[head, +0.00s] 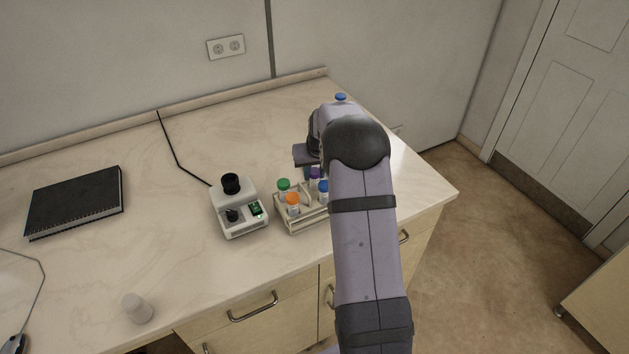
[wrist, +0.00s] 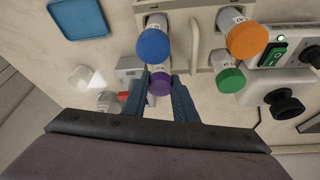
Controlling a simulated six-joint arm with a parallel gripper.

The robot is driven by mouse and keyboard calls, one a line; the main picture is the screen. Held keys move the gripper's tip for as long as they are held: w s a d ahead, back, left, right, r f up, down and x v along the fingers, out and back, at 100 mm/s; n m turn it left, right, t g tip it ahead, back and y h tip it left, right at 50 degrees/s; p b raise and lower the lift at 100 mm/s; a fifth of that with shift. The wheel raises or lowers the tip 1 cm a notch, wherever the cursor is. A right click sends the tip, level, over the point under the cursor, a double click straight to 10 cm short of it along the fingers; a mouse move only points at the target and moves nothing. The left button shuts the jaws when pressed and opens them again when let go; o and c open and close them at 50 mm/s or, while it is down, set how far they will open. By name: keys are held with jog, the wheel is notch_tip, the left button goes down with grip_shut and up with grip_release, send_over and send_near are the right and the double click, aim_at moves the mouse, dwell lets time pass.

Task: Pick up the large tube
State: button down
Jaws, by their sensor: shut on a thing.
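Several capped tubes stand in a light rack (head: 303,222). In the wrist view they have a blue cap (wrist: 153,46), an orange cap (wrist: 247,40), a green cap (wrist: 230,80) and a purple cap (wrist: 160,84). My gripper (wrist: 158,88) is shut on the purple-capped tube, with one dark blue finger on each side just below its cap. In the head view the purple cap (head: 315,172) shows at the back of the rack, beside my arm. My arm hides part of the rack. I cannot tell whether the held tube is clear of the rack.
A white device with a black top (head: 231,184) stands close left of the rack. A black notebook (head: 75,202) and a small white cup (head: 137,308) lie farther left. A blue-capped item (head: 341,97) shows behind my arm. A blue tray (wrist: 78,18) shows in the wrist view.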

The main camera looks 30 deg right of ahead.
notch_tip(320, 180, up, 10)
jog(key=b, duration=0.3)
dwell(0.5)
